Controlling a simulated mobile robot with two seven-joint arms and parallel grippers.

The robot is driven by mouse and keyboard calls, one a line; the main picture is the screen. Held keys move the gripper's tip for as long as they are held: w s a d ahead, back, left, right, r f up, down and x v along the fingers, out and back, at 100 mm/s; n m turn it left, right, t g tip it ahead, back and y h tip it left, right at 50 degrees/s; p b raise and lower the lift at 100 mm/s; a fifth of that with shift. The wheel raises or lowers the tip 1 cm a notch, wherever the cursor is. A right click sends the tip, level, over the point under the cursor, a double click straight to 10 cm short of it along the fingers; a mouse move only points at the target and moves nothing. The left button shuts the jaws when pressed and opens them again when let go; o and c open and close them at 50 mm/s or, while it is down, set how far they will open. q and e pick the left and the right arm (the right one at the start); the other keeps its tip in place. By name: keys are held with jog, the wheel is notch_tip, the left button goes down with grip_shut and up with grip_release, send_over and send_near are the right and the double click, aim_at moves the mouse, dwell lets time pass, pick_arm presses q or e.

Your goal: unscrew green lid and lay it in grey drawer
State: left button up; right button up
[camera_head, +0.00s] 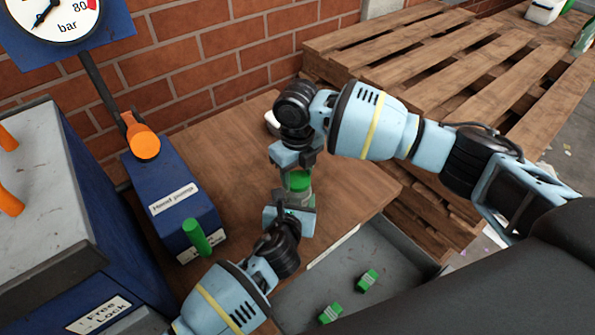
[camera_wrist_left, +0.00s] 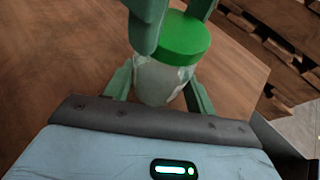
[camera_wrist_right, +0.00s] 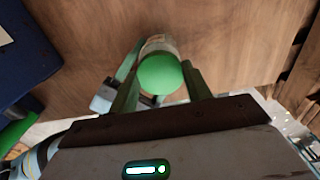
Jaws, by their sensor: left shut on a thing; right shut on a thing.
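A clear jar (camera_wrist_left: 155,82) with a green lid (camera_wrist_left: 185,38) stands upright on the wooden table. The lid also shows in the head view (camera_head: 299,182) and the right wrist view (camera_wrist_right: 160,74). My left gripper (camera_head: 292,210) is shut on the jar's body from the near side. My right gripper (camera_head: 297,167) reaches down from above and is shut on the green lid, its fingers on either side. The lid sits on top of the jar; I cannot tell whether it is loose. The grey drawer (camera_head: 300,292) is open at the table's front.
Two small green-and-white blocks (camera_head: 367,280) (camera_head: 330,313) lie in the drawer. A blue hand pump (camera_head: 172,199) with orange and green handles stands left of the jar. A wooden pallet (camera_head: 420,75) is at the back right. The table around the jar is mostly clear.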

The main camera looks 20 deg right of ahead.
aim_at(298, 178)
jog(key=shift+d+f+n, duration=0.1)
jog(key=shift+d+n, duration=0.2)
jog(key=shift+d, duration=0.05)
jog(key=o, duration=1.2)
jog(key=shift+o, duration=0.2)
jog(key=shift+a, duration=0.1)
jog(key=shift+a, duration=0.1)
jog(key=shift+r, duration=2.6)
